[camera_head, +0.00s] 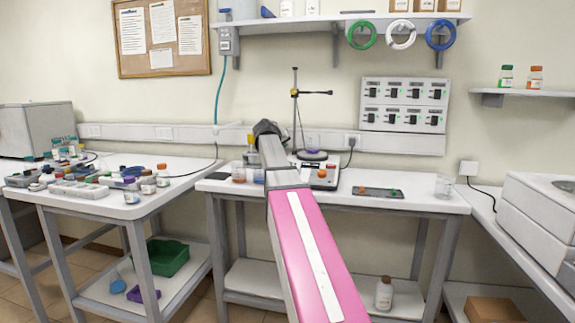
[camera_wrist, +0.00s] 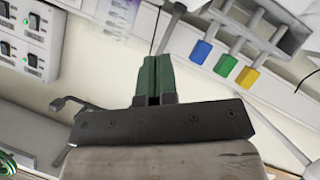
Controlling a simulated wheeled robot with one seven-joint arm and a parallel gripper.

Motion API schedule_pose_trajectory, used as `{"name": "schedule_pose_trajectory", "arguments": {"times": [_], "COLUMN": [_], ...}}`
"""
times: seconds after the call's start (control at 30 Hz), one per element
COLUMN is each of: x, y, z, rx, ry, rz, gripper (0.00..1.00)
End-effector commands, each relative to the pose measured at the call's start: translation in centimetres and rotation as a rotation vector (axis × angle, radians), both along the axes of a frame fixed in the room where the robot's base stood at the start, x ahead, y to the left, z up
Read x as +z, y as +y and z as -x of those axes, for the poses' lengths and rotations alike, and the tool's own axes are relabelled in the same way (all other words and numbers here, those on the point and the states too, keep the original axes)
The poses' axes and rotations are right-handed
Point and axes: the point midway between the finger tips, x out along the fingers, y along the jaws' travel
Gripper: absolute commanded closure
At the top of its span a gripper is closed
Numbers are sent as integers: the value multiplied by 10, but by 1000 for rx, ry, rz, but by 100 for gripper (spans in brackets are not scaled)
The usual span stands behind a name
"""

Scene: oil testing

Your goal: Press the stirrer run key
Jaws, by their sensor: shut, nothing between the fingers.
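A small white-and-dark bench device (camera_head: 324,178) with a red key on top sits on the middle table, just right of my arm. Behind it a stand with an upright rod (camera_head: 296,100) rises from a dark base with a purple top (camera_head: 312,155). I cannot tell for sure which of these carries the stirrer run key. My pink arm reaches over the table, and its wrist hides part of the bench left of the stand. My gripper's fingers are hidden in the head view. In the wrist view my gripper (camera_wrist: 153,77) has its green fingers together, empty, touching nothing visible.
A dark tray (camera_head: 378,192) and a glass beaker (camera_head: 444,186) stand to the right on the table. Small jars (camera_head: 239,172) stand left of my arm. A switch panel (camera_head: 404,104) is on the wall. Blue, green and yellow tabs (camera_wrist: 226,65) hang in the wrist view.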

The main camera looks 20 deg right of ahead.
Motion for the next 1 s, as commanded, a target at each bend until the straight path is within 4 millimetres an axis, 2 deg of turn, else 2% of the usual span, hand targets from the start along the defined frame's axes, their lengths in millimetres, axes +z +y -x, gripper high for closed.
{"name": "schedule_pose_trajectory", "arguments": {"times": [0.2, 0.5, 1.0], "x": [-28, -55, -61], "y": [-6, -11, -12], "z": [-8, -16, -18], "rx": [0, 0, 1], "ry": [2, 1, -1], "rz": [1, 1, 0], "gripper": [100, 100, 100]}}
